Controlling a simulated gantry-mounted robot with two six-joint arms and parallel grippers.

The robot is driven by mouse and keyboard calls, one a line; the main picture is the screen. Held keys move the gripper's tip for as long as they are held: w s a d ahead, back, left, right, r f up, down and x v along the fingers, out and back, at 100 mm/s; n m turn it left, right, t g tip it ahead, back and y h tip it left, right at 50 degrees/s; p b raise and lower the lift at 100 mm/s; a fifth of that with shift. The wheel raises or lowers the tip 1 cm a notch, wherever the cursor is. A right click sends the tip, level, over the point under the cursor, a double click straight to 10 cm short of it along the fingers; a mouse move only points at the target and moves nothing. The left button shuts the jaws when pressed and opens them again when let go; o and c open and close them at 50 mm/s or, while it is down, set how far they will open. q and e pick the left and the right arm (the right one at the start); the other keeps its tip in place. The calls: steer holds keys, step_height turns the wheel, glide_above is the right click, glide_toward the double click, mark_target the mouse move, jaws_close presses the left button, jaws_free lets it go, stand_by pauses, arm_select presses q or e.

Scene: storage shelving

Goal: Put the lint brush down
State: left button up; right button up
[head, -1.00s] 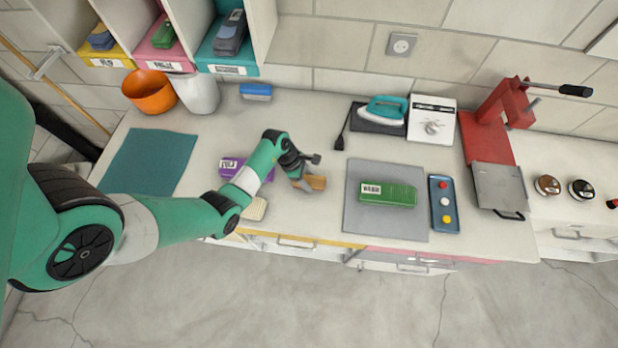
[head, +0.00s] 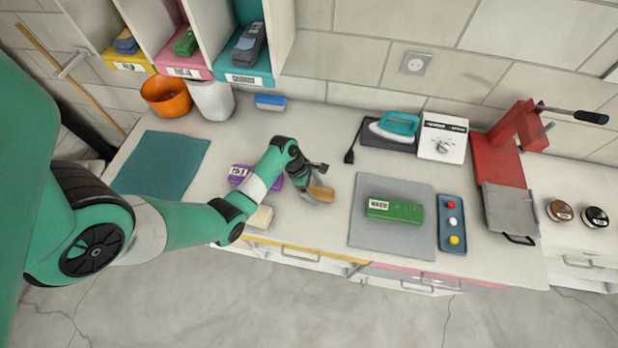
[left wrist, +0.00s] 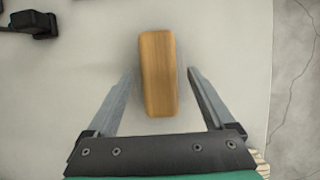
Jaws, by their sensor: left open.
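A brown wooden block with rounded edges, which I take to be the lint brush (head: 321,194), is on the pale worktop near its front edge. In the left wrist view the block (left wrist: 158,75) lies lengthwise between the fingers, with a gap on each side. My left gripper (head: 312,186) is open around it; the left wrist view shows both fingers (left wrist: 162,72) apart. The block's underside is hidden. My right gripper is not in view.
A purple box (head: 250,178) and a cream block (head: 260,217) are left of the gripper. To the right are a grey mat (head: 365,238) with a green box (head: 395,210) and a blue tray (head: 453,245). An iron (head: 395,124) stands behind. A teal mat (head: 160,165) is bare.

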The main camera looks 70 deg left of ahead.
arm_select(q)
steer(key=p+v, duration=0.1)
steer(key=v, duration=0.9)
